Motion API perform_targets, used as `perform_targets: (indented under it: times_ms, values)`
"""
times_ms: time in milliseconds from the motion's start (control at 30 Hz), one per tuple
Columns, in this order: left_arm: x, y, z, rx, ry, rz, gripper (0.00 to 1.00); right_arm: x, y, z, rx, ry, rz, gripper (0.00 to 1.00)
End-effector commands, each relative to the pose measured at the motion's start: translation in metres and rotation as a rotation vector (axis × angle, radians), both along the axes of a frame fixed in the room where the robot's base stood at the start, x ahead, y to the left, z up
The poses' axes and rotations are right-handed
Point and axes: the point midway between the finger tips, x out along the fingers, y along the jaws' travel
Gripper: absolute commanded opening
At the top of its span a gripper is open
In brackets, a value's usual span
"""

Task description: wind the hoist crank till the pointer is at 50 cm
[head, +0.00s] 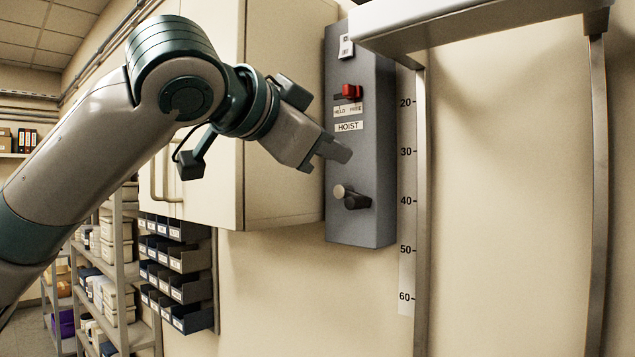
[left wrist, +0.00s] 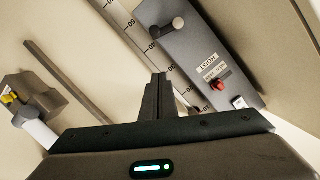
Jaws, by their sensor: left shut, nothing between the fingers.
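The grey hoist panel (head: 360,226) is fixed to the wall. A red switch (head: 351,91) sits above the HOIST label. A pale carriage (head: 450,27) sits high between the rails, above the 20 mark. I cannot make out a pointer. My left gripper (head: 343,152) is shut and empty in front of the panel, above the crank and apart from it. My right gripper is not in view.
A cream wall cabinet (head: 285,120) stands left of the panel, close behind my left arm. Bins (head: 190,289) and loaded shelves (head: 120,270) are lower left. Metal rails (head: 421,230) run down the wall. The space below the panel looks clear.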

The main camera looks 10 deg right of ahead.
Motion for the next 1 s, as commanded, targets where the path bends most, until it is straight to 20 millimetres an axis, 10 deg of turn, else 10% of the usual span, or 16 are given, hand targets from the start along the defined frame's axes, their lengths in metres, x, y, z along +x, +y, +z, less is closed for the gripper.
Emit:
perform_targets:
  times_ms: [1000]
  values:
    - [0.037,-0.047,-0.006,-0.021,0.042,0.002,0.0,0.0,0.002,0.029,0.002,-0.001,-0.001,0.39]
